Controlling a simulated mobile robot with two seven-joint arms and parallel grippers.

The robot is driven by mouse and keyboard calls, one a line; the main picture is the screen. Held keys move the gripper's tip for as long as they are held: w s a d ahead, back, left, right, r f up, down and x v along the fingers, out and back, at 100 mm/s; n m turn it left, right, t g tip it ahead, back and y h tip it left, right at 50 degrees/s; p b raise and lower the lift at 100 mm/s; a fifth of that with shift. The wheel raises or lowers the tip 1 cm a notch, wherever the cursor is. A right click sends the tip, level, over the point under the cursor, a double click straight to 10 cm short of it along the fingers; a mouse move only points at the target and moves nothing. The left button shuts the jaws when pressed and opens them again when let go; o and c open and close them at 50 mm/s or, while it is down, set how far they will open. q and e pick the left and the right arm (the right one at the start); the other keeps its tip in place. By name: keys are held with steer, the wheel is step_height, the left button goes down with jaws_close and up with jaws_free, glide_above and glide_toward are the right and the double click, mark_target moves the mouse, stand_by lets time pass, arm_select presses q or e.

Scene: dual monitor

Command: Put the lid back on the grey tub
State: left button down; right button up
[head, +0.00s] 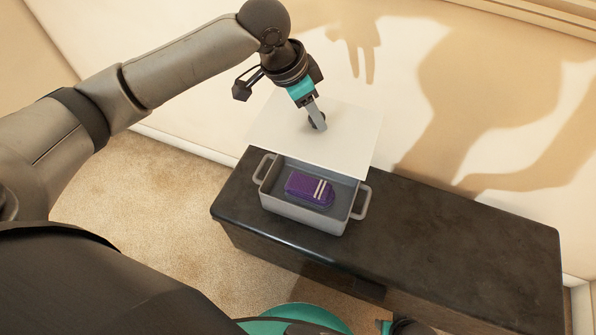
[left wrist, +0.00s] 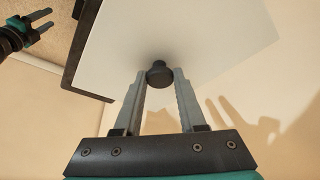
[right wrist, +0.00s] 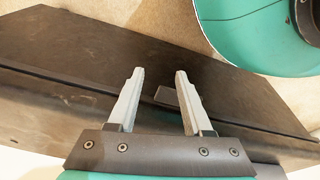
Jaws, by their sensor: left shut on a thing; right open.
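The grey tub (head: 290,211) stands on the dark bench, open towards me, with a purple item with pale stripes (head: 309,188) inside. The white square lid (head: 347,143) hangs over the tub's far part and beyond it, hiding the far rim. My left gripper (head: 317,121) is shut on the lid's dark round knob (left wrist: 159,74), which shows between its fingertips in the left wrist view. I cannot tell whether the lid touches the tub. My right gripper (right wrist: 157,75) is open and empty in front of the bench's side.
The dark bench (head: 460,240) has a clear top to the right of the tub. A pale wall (head: 400,60) rises close behind it. Carpet (head: 150,190) lies to the left. The tub's two side handles stick out.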

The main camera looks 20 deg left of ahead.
arm_select(q)
steer(key=shift+f, duration=0.4)
step_height(320, 180, down, 18)
steer(key=b, duration=0.9)
steer(key=shift+f, duration=0.1)
steer(key=shift+d+f+b, duration=0.1)
steer(key=shift+f+b, duration=0.3)
arm_select(e)
steer(key=w+a+r+t, duration=0.2)
steer(key=w+r, duration=0.2)
steer(key=r, duration=0.4)
steer(key=w+a+r+t+y, duration=0.1)
steer(key=w+a+r+t, duration=0.1)
steer(key=r, duration=0.6)
steer(key=shift+w+r+t+y, duration=0.25)
steer(key=shift+w+t+y, duration=0.05)
steer(key=shift+w, duration=0.6)
arm_select(q)
steer(key=shift+f, duration=0.2)
arm_select(e)
steer(key=shift+s, duration=0.1)
